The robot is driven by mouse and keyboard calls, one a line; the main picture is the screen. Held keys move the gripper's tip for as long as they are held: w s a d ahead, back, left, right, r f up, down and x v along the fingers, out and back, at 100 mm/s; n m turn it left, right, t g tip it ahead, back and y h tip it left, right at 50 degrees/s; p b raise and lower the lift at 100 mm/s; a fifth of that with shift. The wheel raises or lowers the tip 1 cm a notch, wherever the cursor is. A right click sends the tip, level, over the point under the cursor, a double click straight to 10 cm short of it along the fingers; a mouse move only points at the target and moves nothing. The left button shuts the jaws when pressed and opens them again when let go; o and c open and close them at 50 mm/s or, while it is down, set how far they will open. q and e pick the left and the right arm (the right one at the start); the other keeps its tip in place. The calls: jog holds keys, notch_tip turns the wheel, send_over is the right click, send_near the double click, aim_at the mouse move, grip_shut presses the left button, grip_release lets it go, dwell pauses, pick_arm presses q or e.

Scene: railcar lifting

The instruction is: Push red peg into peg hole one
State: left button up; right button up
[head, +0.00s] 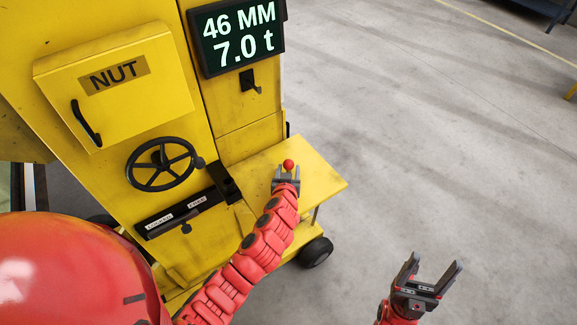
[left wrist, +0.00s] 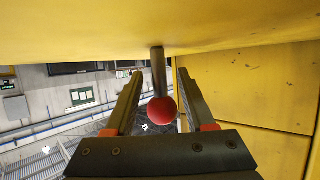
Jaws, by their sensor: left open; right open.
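The red peg has a round red ball head (head: 288,164) and stands at the yellow side shelf (head: 322,184) of the machine. In the left wrist view its red ball (left wrist: 162,110) and grey metal shaft show, the shaft meeting a yellow surface. My left gripper (head: 287,173) is open, with its fingers on either side of the peg; in the left wrist view the fingers (left wrist: 160,76) stand apart from it with gaps. My right gripper (head: 435,268) is open and empty over the floor at the lower right. I cannot make out peg hole one.
The yellow machine carries a NUT box (head: 115,85), a black handwheel (head: 160,164), a lever slot with labels (head: 185,212) and a display (head: 238,36) reading 46 MM, 7.0 t. A black wheel (head: 315,252) sits below the shelf.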

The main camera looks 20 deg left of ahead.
pick_arm(q)
jog(key=shift+c, duration=0.2)
grip_shut()
jog(key=shift+r, duration=0.1)
